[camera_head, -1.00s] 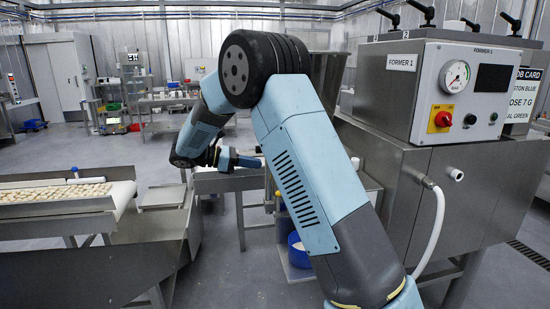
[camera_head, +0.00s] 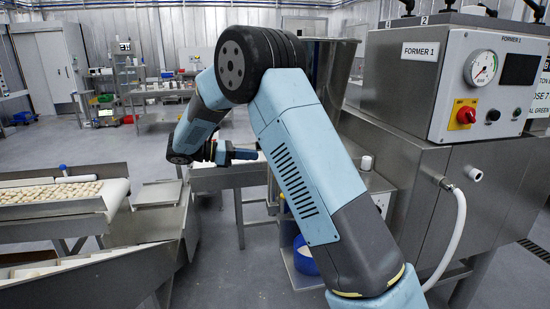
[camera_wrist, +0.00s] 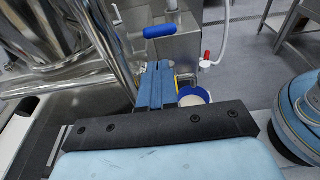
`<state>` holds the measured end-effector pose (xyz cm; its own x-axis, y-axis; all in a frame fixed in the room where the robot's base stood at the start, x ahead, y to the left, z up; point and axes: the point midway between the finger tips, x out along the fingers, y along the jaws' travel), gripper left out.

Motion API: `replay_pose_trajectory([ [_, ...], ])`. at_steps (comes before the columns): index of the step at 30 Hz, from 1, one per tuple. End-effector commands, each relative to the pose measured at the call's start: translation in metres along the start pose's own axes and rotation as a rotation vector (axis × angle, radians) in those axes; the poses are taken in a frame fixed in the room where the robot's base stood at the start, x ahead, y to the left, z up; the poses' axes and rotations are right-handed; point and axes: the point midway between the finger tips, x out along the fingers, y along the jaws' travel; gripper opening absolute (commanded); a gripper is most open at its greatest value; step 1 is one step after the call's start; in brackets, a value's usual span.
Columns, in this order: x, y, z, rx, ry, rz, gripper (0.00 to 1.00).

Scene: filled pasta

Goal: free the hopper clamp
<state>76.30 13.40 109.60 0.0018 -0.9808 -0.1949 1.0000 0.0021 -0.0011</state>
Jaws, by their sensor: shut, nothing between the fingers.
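In the wrist view a blue handle (camera_wrist: 164,31) sticks out to the left from a steel box (camera_wrist: 180,50). It may be the hopper clamp; I cannot tell for sure. A shiny steel vessel with pipes (camera_wrist: 45,40), perhaps the hopper, fills the upper left. My gripper (camera_wrist: 157,68) is shut and empty, its blue fingers below the blue handle in the picture and seemingly apart from it. In the head view my gripper (camera_head: 257,155) is held level, pointing right, over a steel table. The clamp cannot be made out there.
The former's cabinet (camera_head: 400,150) stands at right, with a white hose (camera_head: 461,225). A blue bucket (camera_head: 304,262) sits low behind my arm. It also shows in the wrist view (camera_wrist: 204,92), near a red-topped fitting (camera_wrist: 207,55). A pasta conveyor (camera_head: 118,190) is at left.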

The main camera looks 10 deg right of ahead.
Motion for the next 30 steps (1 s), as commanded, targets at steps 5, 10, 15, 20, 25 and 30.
replay_pose_trajectory([
  [5, 0.022, -0.001, 0.000, 0.000, 0.000, -0.002, 0.00],
  [10, 0.052, -0.001, 0.001, 0.000, 0.000, -0.002, 0.00],
  [15, 0.082, 0.000, 0.001, 0.000, -0.001, -0.002, 0.00],
  [20, 0.108, -0.001, 0.000, 0.001, -0.001, -0.002, 0.00],
  [25, 0.126, -0.001, 0.001, 0.001, 0.000, -0.001, 0.00],
  [30, 0.134, 0.000, 0.001, 0.002, 0.000, 0.000, 0.00],
])
